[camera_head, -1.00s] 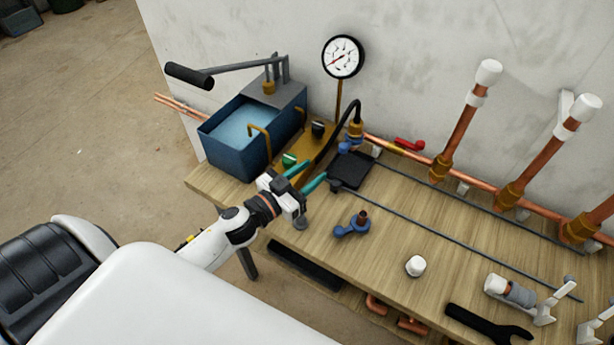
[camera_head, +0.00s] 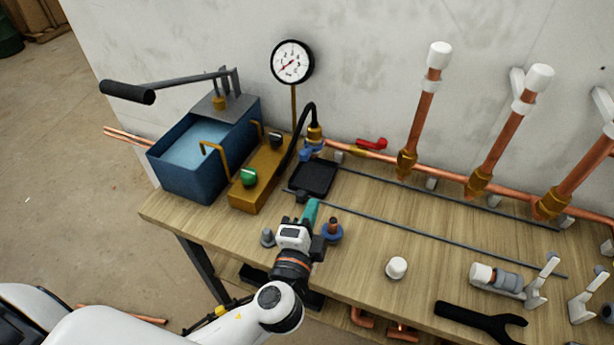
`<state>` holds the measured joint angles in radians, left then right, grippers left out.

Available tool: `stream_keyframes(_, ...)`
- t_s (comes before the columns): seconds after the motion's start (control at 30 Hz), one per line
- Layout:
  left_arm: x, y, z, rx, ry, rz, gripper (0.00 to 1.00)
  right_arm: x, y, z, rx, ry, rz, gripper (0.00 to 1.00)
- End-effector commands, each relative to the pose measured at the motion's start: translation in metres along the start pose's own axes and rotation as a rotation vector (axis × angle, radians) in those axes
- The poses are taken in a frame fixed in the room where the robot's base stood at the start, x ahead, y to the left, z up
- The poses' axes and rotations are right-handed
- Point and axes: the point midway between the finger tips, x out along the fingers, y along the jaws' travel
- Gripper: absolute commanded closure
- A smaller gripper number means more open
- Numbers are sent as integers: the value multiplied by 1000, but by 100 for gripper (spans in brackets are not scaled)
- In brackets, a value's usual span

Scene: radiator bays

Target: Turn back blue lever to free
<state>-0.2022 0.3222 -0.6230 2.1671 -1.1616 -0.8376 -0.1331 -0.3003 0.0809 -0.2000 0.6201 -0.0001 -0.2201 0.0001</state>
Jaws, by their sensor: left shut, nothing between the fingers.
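A blue part (camera_head: 331,231) with a copper-brown stub on top stands on the wooden bench (camera_head: 380,265), partly hidden behind my left gripper. Another blue piece (camera_head: 307,153) sits under the brass hose fitting where the black hose meets the copper pipe. I cannot tell for certain which of the two is the blue lever. My left gripper (camera_head: 311,210) has teal fingers, shut and empty, pointing away over the bench just left of the blue part with the stub. I cannot tell whether they touch. My right gripper is out of view.
A blue water tank (camera_head: 185,170) with a pump handle, a brass block with a green knob (camera_head: 248,177) and a gauge (camera_head: 292,62) stand at the back left. A red lever (camera_head: 371,143) is on the pipe. A white cap (camera_head: 396,268) and black wrench (camera_head: 480,319) lie to the right.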

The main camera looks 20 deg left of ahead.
Motion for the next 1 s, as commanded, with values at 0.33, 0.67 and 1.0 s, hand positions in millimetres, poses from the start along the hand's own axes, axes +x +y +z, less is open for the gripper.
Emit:
stream_keyframes(0.33,-3,9,6,202,80,22,100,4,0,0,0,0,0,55)
stream_keyframes(0.67,65,12,0,201,82,23,100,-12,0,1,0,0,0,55)
stream_keyframes(1.0,105,15,-26,201,79,18,100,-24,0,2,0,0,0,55)
